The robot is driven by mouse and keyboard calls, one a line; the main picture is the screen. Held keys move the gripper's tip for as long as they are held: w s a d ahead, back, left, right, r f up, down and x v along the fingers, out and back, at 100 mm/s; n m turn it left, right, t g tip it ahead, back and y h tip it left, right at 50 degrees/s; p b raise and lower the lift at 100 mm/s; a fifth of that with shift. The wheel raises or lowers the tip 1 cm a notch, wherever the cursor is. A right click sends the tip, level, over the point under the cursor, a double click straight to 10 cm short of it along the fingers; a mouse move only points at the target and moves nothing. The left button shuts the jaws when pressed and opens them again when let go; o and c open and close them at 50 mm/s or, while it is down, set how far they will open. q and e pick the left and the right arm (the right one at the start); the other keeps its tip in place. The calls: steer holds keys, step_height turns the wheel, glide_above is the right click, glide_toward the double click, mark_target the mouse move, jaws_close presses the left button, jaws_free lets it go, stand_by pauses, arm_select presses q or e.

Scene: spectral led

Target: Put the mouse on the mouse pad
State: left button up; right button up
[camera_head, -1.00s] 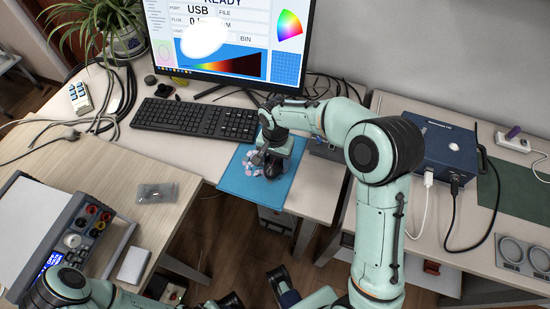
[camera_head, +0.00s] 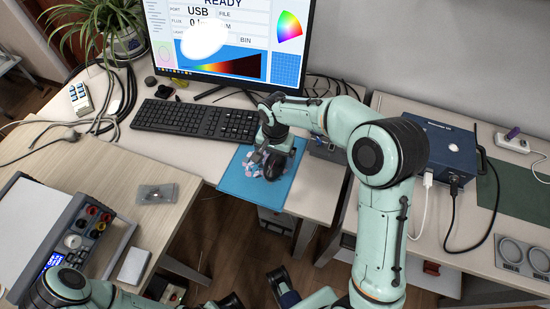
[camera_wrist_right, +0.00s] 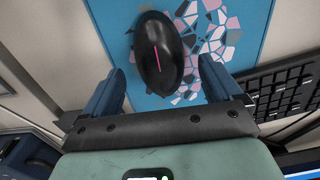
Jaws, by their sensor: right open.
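The black mouse (camera_head: 274,169) lies on the blue mouse pad (camera_head: 238,181). My right gripper (camera_head: 266,155) is over the pad, close to the mouse. In the right wrist view its two fingers (camera_wrist_right: 160,72) are spread apart, with the near end of the mouse between them and a gap on each side. My left arm shows at the bottom left; its gripper's jaws are unclear.
A black keyboard (camera_head: 195,119) lies left of the pad, below the monitor (camera_head: 225,45). A blue box (camera_head: 435,150) with cables stands on the right table. The pad reaches the desk's front edge, with open floor beyond it.

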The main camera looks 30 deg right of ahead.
mark_target(275, 161)
arm_select(q)
steer(key=shift+s+r+p, duration=0.1)
steer(key=shift+r+p, duration=0.45)
steer(key=shift+p, duration=0.05)
arm_select(e)
step_height(275, 161, up, 10)
